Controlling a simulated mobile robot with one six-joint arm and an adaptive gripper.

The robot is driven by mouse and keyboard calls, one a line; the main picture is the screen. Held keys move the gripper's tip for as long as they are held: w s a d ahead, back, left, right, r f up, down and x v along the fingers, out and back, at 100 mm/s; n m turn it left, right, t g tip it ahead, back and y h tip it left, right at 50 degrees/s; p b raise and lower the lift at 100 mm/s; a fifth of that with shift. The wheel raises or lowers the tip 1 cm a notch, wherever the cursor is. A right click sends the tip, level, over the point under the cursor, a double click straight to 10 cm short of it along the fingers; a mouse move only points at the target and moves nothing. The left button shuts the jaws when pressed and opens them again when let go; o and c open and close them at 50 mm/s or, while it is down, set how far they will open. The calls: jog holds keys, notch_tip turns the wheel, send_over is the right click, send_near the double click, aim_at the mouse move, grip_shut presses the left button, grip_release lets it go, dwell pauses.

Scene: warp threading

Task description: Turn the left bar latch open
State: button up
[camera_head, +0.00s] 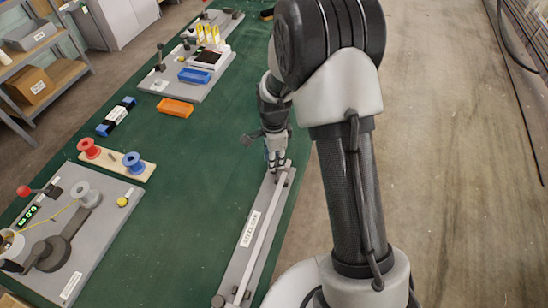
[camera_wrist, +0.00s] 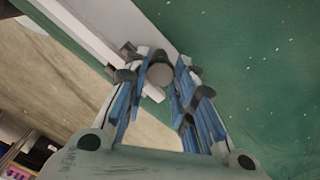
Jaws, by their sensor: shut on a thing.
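The bar fixture (camera_head: 243,262) is a long grey base with a pale bar (camera_head: 263,232) along it, lying at the right edge of the green table. My gripper (camera_head: 277,162) points down at the far end of this fixture. In the wrist view my gripper (camera_wrist: 160,76) has its blue-padded fingers on either side of a round grey latch knob (camera_wrist: 160,74), closed on it. A dark lever part and the end of the pale bar (camera_wrist: 97,22) show by the fingertips. The fingers hide the latch in the head view, so its turn angle is unclear.
Left of the fixture the green table (camera_head: 190,190) is mostly clear. A spool board (camera_head: 118,160), a yellow knob (camera_head: 122,201), an orange tray (camera_head: 175,107) and a blue tray (camera_head: 195,75) lie farther left and back. A dark knob (camera_head: 218,300) sits at the fixture's near end.

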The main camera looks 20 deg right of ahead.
grip_shut()
jog(key=shift+n, duration=0.4)
jog(key=n+p, duration=0.1)
jog(key=n, duration=0.2)
jog(key=shift+n, duration=0.4)
jog(key=n+p, duration=0.1)
jog(key=n, duration=0.3)
jog(key=n+p, duration=0.1)
jog(key=n, duration=0.8)
jog(key=shift+p, duration=0.4)
jog(key=shift+n, duration=0.3)
